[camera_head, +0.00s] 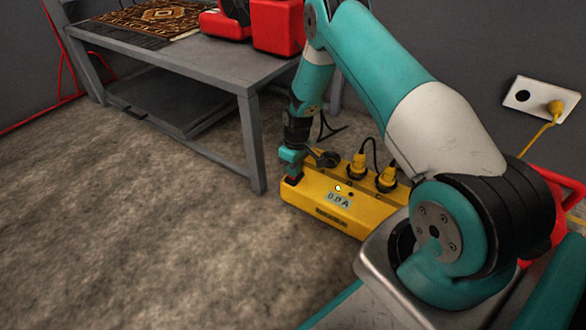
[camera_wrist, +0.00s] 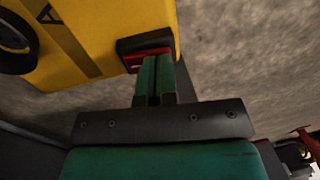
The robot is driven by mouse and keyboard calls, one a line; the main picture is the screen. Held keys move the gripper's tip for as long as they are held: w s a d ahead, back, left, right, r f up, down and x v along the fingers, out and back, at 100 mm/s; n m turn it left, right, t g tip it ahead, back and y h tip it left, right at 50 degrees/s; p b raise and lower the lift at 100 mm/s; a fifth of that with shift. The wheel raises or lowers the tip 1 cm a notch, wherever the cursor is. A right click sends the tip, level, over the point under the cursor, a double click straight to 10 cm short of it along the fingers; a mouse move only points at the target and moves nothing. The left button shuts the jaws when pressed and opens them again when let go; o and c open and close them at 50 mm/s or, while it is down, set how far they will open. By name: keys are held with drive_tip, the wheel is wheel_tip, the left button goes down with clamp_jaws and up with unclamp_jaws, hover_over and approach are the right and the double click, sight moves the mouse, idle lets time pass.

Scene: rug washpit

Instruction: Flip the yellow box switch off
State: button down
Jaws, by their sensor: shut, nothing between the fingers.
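The yellow box (camera_head: 320,208) sits on the floor beside the table leg. Its front has a display that seems to read 0.0 A and a small pale light (camera_head: 338,188). Its switch, a red rocker in a black housing (camera_wrist: 143,43), is at one end of the box in the wrist view. My gripper (camera_wrist: 158,62) is shut and empty, with its fingertips at the red rocker. I cannot tell whether they touch it. In the head view my gripper (camera_head: 292,174) points down at the box's left end and hides most of the switch.
Yellow plugs (camera_head: 386,180) with black cables stand up from the box. A grey table (camera_head: 215,75) with a patterned rug and red items is behind. A wall socket (camera_head: 540,103) with a yellow cord is at right. Bare floor (camera_head: 120,220) lies to the left.

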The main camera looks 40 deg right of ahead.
drive_tip(key=shift+s+a+h+p, duration=0.1)
drive_tip(key=shift+a+h+p, duration=0.25)
drive_tip(key=shift+p, duration=0.15)
drive_tip(key=shift+d+f+b, duration=0.25)
drive_tip(key=shift+b, duration=0.1)
drive_tip(key=shift+w+d+r, duration=0.1)
drive_tip(key=shift+w+d, duration=0.2)
drive_tip(key=shift+d, duration=0.45)
drive_tip(key=shift+r, duration=0.1)
wheel_tip(320, 180, up, 14)
drive_tip(key=d+p, duration=0.1)
drive_tip(key=p, duration=0.8)
drive_tip(key=shift+w, duration=0.2)
